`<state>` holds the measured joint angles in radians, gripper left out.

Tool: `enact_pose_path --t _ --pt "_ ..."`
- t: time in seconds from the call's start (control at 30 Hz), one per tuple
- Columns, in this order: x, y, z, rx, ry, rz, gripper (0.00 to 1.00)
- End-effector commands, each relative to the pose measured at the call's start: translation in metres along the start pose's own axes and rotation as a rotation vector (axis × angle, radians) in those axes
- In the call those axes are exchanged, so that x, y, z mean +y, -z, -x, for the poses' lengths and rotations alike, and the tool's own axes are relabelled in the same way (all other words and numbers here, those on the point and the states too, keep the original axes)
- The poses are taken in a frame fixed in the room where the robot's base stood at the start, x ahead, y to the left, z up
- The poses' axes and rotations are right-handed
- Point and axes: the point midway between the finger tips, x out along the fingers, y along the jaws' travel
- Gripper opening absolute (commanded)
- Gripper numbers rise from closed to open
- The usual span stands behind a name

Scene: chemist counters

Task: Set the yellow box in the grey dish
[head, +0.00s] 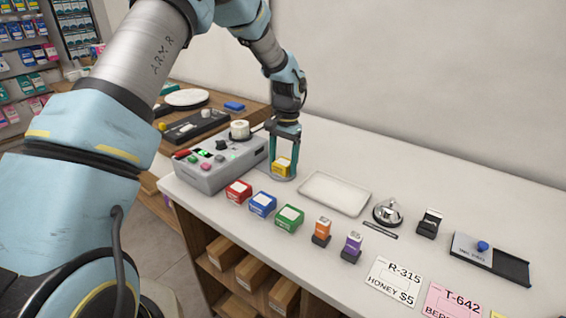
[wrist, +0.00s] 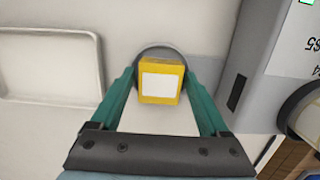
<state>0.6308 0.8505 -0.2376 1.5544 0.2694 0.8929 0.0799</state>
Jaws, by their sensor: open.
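The yellow box (head: 282,167) has a white label and sits in the round grey dish (head: 271,174) on the counter, beside the grey control unit. In the wrist view the yellow box (wrist: 161,83) covers most of the dish, whose rim (wrist: 152,50) shows above it. My gripper (head: 284,160) points down over the dish with its green fingers on either side of the box. In the wrist view my gripper (wrist: 161,90) is open, with a gap showing on both sides of the box. The underside of the box is hidden.
The grey control unit (head: 215,165) stands close left of the dish. A white tray (head: 335,193) lies to the right, with a bell (head: 388,212) beyond. Red (head: 238,191), blue (head: 263,203) and green (head: 289,217) boxes line the front edge.

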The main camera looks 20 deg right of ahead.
Motion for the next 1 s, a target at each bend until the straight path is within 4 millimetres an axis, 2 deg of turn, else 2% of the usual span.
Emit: enact_pose_path --t 0.4,0.6,0.9,1.0 --pt "-0.001 0.002 0.083 0.01 0.003 0.0 0.92" --pt "0.0 0.002 0.112 0.008 0.002 0.001 0.92" --pt "-0.001 0.0 0.122 0.005 0.001 0.002 0.92" --pt "-0.01 -0.009 0.121 0.01 0.002 0.027 0.92"
